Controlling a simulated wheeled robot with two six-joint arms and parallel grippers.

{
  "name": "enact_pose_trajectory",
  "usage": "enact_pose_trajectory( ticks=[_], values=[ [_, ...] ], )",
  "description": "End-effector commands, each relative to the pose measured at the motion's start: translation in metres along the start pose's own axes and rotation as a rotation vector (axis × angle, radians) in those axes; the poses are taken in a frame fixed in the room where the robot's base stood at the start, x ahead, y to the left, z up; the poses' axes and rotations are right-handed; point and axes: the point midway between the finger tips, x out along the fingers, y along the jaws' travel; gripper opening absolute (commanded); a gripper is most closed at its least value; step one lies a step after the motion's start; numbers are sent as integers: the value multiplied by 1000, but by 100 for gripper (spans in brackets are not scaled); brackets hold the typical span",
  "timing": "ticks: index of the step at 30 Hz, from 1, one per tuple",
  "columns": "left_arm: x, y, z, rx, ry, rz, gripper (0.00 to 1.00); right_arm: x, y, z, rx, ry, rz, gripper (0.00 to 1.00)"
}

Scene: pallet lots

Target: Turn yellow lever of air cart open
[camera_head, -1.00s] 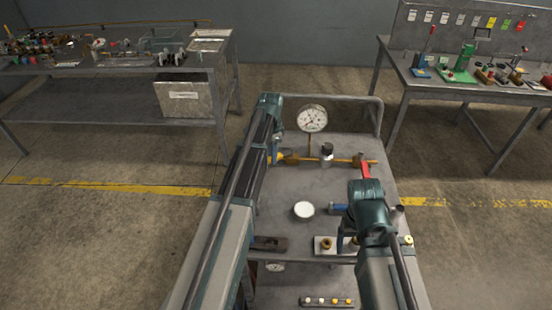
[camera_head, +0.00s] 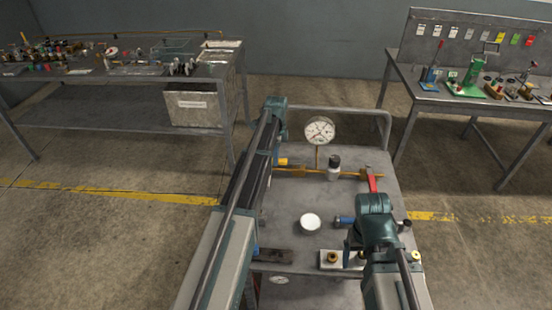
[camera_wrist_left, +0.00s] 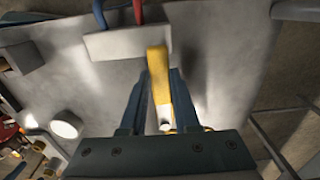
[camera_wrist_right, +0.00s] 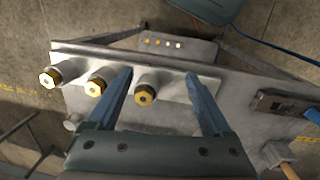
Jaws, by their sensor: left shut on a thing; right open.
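The air cart (camera_head: 285,215) stands in front of me with a round gauge (camera_head: 320,130) at its far side. The yellow lever (camera_wrist_left: 158,62) shows in the left wrist view between the fingers of my left gripper (camera_wrist_left: 160,78), which is shut on it. In the head view only a small yellow piece (camera_head: 282,161) shows beside my left arm; the rest is hidden. My right gripper (camera_wrist_right: 157,74) is open, its fingers on either side of a brass fitting (camera_wrist_right: 145,95) on a pale block; I cannot tell whether they touch it.
A brass-coloured pipe (camera_head: 318,173) runs across the cart to a red handle (camera_head: 371,182). A white round cap (camera_head: 310,222) lies on the top. Benches with tools stand at back left (camera_head: 120,72) and back right (camera_head: 470,92).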

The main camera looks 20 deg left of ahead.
Motion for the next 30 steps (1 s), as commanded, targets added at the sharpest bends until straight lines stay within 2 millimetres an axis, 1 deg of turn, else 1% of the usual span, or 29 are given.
enact_pose_trajectory(
  ticks=[13, 14, 18, 19, 30],
  values=[
    [0, -3, 0, 12, 0, -4, 0, 0, 0, 0, 0, 0, 0, 84],
    [0, -3, 0, 12, 0, -4, 33, 0, 0, 0, 0, 0, 0, 84],
    [0, -2, 0, 11, 0, -3, 58, 0, 0, 0, 0, 0, 0, 84],
    [0, -2, 0, 11, 0, -3, 60, 0, 0, 0, 0, 0, 0, 84],
    [-2, -1, 0, 10, 0, -1, 60, -2, 0, 0, 0, 0, 0, 84]
  ],
)
